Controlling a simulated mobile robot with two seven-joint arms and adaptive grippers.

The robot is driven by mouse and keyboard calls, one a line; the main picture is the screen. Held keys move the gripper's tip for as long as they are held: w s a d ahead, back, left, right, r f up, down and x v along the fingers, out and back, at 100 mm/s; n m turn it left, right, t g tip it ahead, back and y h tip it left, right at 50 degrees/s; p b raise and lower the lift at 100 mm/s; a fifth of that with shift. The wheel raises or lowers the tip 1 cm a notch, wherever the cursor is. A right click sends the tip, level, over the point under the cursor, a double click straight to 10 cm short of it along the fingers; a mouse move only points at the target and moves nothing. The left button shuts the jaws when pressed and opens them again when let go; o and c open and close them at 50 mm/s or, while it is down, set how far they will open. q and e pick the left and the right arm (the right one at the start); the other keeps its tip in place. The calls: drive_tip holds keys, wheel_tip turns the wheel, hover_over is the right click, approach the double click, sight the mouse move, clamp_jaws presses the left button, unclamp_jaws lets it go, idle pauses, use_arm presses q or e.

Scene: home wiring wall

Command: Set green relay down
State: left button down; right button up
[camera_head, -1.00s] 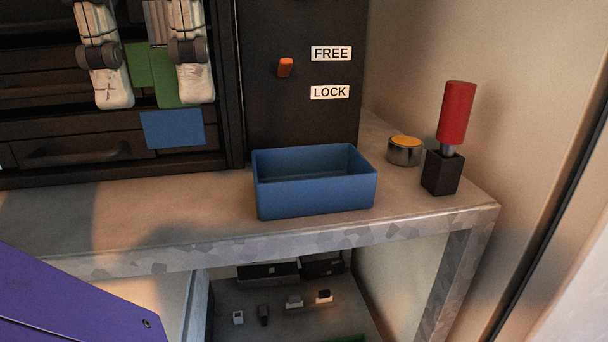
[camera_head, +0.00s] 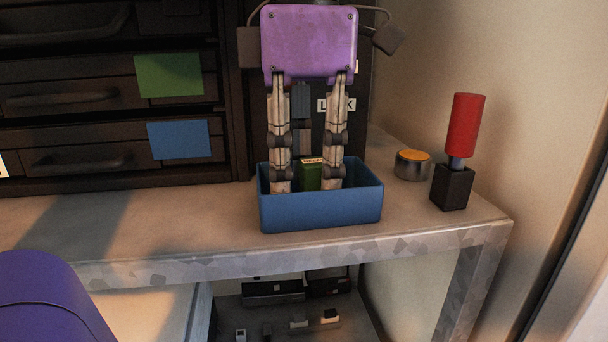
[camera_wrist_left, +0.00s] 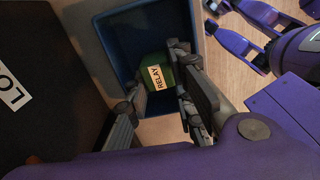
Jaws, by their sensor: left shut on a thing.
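The green relay (camera_head: 311,176) is between the two fingers of my left gripper (camera_head: 306,184), inside the blue bin (camera_head: 320,212). The left gripper points down and is shut on the relay. In the left wrist view the relay (camera_wrist_left: 157,75) shows its RELAY label, with the bin wall (camera_wrist_left: 116,52) around it. Whether the relay touches the bin floor cannot be told. My right gripper (camera_wrist_left: 214,18) shows only in the left wrist view, at the upper right, outside the bin; its fingers look apart and empty.
A red-handled tool (camera_head: 465,125) stands in a black block (camera_head: 453,187) to the right. A round tin (camera_head: 412,165) with an orange top sits beside it. Dark drawers (camera_head: 70,95) stand at the left. The shelf (camera_head: 150,220) left of the bin is clear.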

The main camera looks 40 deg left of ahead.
sight(303, 161)
use_arm(q)
drive_tip(key=shift+a+f, duration=0.1)
drive_tip(key=shift+f, duration=0.55)
drive_tip(key=shift+f, duration=0.15)
drive_tip(key=c, duration=1.8)
unclamp_jaws()
wheel_tip(303, 161, up, 12)
